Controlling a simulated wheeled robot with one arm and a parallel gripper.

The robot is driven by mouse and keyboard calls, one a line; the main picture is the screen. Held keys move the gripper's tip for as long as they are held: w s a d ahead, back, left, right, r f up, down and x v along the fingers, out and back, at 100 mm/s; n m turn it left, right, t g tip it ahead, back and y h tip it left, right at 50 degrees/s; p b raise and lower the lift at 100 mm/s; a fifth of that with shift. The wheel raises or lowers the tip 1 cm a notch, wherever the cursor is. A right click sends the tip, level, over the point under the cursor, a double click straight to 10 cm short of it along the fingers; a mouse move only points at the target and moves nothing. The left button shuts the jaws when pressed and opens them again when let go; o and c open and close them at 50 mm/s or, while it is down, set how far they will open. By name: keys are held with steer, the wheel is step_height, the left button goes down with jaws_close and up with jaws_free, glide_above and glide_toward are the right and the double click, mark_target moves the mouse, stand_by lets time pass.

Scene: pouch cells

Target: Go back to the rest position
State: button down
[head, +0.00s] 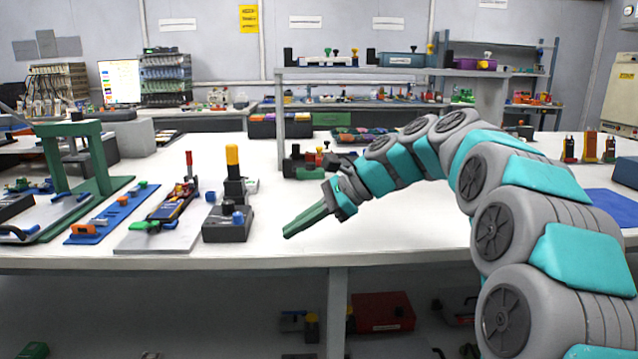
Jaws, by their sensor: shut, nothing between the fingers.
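My gripper (305,222) is at the end of my grey and teal arm, which reaches in from the right and arches over the white table (400,232). Its green fingers are shut together with nothing between them. They point down and to the left, above the front part of the table. The fingers look clear of every object; how high they are above the surface is hard to tell.
Left of my gripper stands a dark device with a yellow-topped post (232,165). Beyond it are a grey board with tools (155,238), a blue strip (112,215) and a green press frame (72,170). A shelf (390,72) rises behind. The table's middle front is clear.

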steer(key=s+d+f+n+h, duration=0.3)
steer(key=s+d+f, duration=0.3)
steer(key=s, duration=0.6)
steer(key=s+d+f+n+g+h, duration=0.1)
steer(key=s+d+f+n+h, duration=0.3)
steer(key=s, duration=0.9)
steer(key=s+d+f+n+g+h, duration=0.1)
steer(key=s+d+f+n+h, duration=0.2)
steer(key=s+d+f+n, duration=0.4)
steer(key=s+d+f, duration=0.2)
steer(key=s+f, duration=0.1)
steer(key=s, duration=0.2)
steer(key=shift+s+d+f+h, duration=0.2)
steer(key=shift+s+f+h, duration=0.1)
steer(key=shift+s+f, duration=0.1)
